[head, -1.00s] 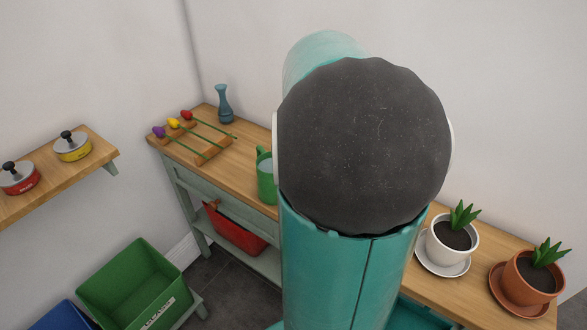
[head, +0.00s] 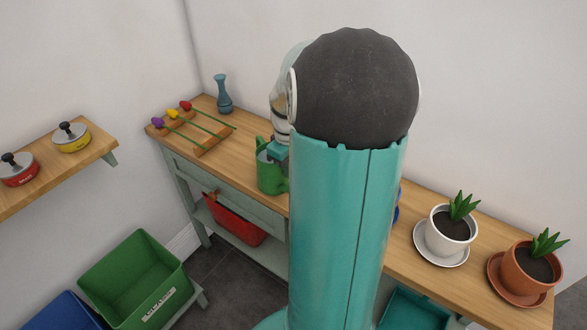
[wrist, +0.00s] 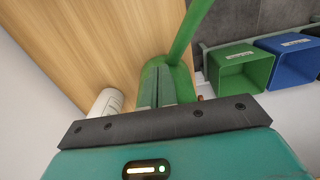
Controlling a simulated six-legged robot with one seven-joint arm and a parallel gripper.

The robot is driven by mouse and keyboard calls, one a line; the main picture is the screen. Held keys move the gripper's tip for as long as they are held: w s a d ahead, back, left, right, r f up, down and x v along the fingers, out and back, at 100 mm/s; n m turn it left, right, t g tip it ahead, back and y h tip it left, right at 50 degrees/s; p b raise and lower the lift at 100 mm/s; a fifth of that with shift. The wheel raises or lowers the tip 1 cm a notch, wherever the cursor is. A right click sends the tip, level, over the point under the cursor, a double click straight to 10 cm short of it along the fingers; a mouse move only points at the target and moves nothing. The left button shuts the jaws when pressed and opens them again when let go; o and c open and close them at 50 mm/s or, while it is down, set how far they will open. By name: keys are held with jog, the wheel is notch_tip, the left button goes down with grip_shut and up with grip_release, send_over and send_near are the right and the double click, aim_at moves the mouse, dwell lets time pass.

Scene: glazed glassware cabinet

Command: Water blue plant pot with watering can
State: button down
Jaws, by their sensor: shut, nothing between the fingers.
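The green watering can (head: 269,178) stands on the wooden bench, just left of my arm in the head view; it also shows in the wrist view (wrist: 184,72), with a long green bar rising from it. My gripper (head: 277,150) is at the top of the can. In the wrist view my gripper (wrist: 162,78) has its fingers together in front of the green can, with nothing between them. Whether they touch the can is unclear. A small blue patch (head: 397,213) shows at the right edge of my arm, perhaps the blue pot; the rest is hidden.
A white pot (head: 449,233) and a terracotta pot (head: 520,277), both with plants, stand on saucers at the right. A blue vase (head: 223,95) and a wooden rack (head: 205,143) stand at the left. A white cylinder (wrist: 107,103) is near the can.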

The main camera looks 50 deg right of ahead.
jog(key=shift+w, duration=1.05)
jog(key=shift+s, duration=0.25)
